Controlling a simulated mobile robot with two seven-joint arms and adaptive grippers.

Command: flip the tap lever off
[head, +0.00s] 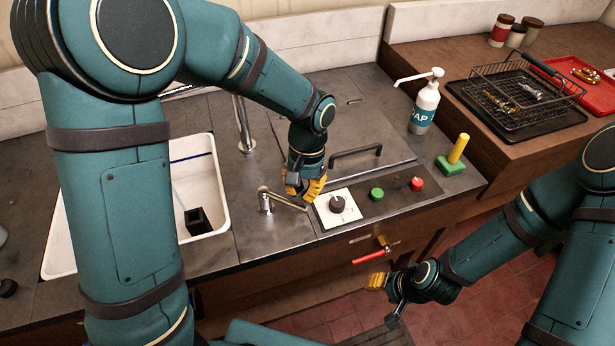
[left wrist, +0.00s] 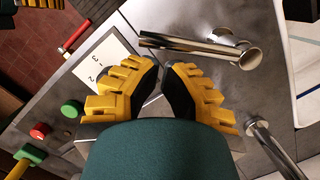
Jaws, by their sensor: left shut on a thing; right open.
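The chrome tap lever (head: 287,201) reaches sideways from its short post on the counter, right of the sink. In the left wrist view the lever (left wrist: 185,43) passes just beyond my fingertips. My left gripper (head: 304,194), also in the left wrist view (left wrist: 165,72), is nearly closed at the lever's free end; the exact contact is hard to see. The tall chrome spout (head: 243,125) stands behind the post. My right gripper (head: 378,281) is open below the counter front, near a red-handled brass valve (head: 370,257); its fingers are small in view.
A white panel with a black knob (head: 338,204), a green button (head: 377,194) and a red button (head: 417,184) lie right of the lever. The white sink (head: 207,160) is left. A soap bottle (head: 425,105) and wire rack (head: 505,100) stand farther right.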

